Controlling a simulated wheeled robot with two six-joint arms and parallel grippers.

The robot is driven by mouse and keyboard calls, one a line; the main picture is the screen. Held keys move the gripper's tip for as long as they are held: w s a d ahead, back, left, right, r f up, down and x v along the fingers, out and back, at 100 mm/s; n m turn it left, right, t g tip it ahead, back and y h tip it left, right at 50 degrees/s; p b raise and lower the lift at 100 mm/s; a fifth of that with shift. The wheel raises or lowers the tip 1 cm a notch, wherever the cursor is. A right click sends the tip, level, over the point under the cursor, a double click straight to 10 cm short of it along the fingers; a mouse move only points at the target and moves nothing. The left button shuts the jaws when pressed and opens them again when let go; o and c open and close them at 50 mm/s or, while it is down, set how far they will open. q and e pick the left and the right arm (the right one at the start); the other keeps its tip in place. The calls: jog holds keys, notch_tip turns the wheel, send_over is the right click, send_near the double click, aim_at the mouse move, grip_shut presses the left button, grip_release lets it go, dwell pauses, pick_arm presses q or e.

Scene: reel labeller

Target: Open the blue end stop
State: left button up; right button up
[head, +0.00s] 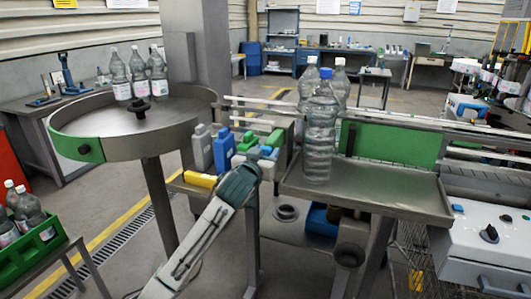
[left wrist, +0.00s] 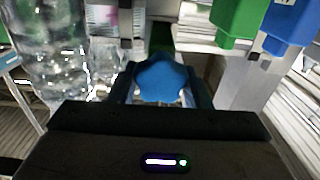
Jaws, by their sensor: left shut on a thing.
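The blue end stop shows in the left wrist view as a blue lobed knob (left wrist: 163,82) between the two dark fingers of my left gripper (left wrist: 163,95). The gripper is shut on it. In the head view my left gripper (head: 264,160) reaches in from below, at the left end of the conveyor, in front of coloured containers. The knob is mostly hidden there by the gripper. Whether the stop is open or closed cannot be told. My right gripper is not in view.
Large clear bottles (head: 320,130) stand on the metal tray (head: 400,200) right of my left gripper. A round turntable (head: 185,115) with bottles is at the left. A green crate (head: 40,240) of bottles is at lower left. A white control box (head: 480,250) is at right.

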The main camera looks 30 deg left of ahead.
pick_arm(q)
jog(key=o, duration=1.3)
jog(key=shift+s, duration=0.1)
jog(key=shift+o, duration=0.5)
jog(key=shift+s+d, duration=0.1)
jog(key=shift+s, duration=0.25)
jog(key=b+v, duration=0.3)
jog(key=v, duration=0.7)
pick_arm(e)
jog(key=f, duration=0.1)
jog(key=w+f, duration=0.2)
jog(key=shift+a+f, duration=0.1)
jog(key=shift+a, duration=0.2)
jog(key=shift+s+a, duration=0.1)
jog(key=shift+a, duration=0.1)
